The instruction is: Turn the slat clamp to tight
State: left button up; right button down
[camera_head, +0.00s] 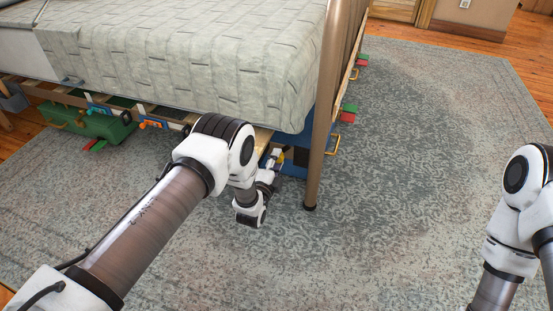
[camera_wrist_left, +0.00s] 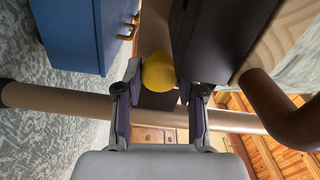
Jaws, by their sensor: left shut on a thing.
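A rounded yellow knob (camera_wrist_left: 158,70), which looks like the handle of the slat clamp, sits beside a dark block (camera_wrist_left: 212,40) in the left wrist view. My left gripper (camera_wrist_left: 160,92) has one finger on each side of the knob and is shut on it. In the head view this gripper (camera_head: 274,163) reaches under the near corner of the bed, partly hidden by my own wrist. Whether the clamp is loose or tight cannot be told. My right arm shows at the right edge of the head view, but its gripper is out of frame.
The metal bed post (camera_head: 325,110) stands close to the right of my left gripper. The mattress (camera_head: 190,50) overhangs it. A blue box (camera_wrist_left: 72,35) is near the gripper. A green bin (camera_head: 95,125) lies under the bed. The rug (camera_head: 420,150) to the right is clear.

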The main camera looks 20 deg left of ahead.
pick_arm(q)
jog(key=shift+n+p, duration=2.8)
jog(key=shift+n, duration=5.3)
jog(key=o, duration=1.1)
jog(key=shift+o, duration=0.2)
jog(key=shift+a, duration=0.15)
